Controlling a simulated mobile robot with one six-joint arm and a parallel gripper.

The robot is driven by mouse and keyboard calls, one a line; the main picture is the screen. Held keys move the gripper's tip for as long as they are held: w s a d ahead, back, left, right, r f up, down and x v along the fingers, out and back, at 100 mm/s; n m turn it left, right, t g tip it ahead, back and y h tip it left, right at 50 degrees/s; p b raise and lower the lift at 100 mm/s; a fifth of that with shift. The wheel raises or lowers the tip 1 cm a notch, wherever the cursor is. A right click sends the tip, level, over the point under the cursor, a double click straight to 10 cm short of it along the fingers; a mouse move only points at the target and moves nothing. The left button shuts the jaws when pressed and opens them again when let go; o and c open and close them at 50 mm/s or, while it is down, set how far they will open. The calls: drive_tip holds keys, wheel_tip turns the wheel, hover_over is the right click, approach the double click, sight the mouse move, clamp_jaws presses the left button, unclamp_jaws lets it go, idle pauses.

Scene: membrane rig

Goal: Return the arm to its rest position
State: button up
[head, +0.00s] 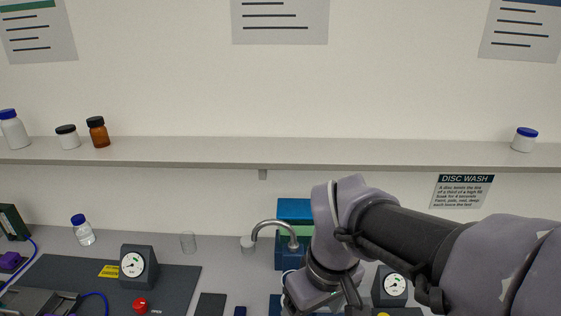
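My arm reaches in from the right edge and bends down at its wrist over the right half of the bench. My gripper is below the bottom edge of the head view or hidden behind my wrist, so its fingers do not show. I cannot see whether it holds anything.
A tap (275,226) and blue boxes (294,209) stand just left of and behind my wrist. A dial gauge (395,285) stands right of it. Another gauge (137,266), a red knob (140,305) and a blue-capped bottle (83,233) are at left. A shelf (262,151) runs above.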

drive_tip(key=s+d+f+m+t+b, duration=0.2)
drive_tip(key=s+f+m+b, duration=0.2)
drive_tip(key=f+b, duration=0.4)
drive_tip(key=s+d+f+m+t+y+b, duration=0.1)
drive_tip(key=s+d+f+m+t+b, duration=0.1)
drive_tip(key=s+f+m+b, duration=0.3)
drive_tip(key=shift+d+f+m+b, duration=0.15)
drive_tip(key=shift+f+m+b, duration=0.35)
drive_tip(key=shift+f+b, duration=1.55)
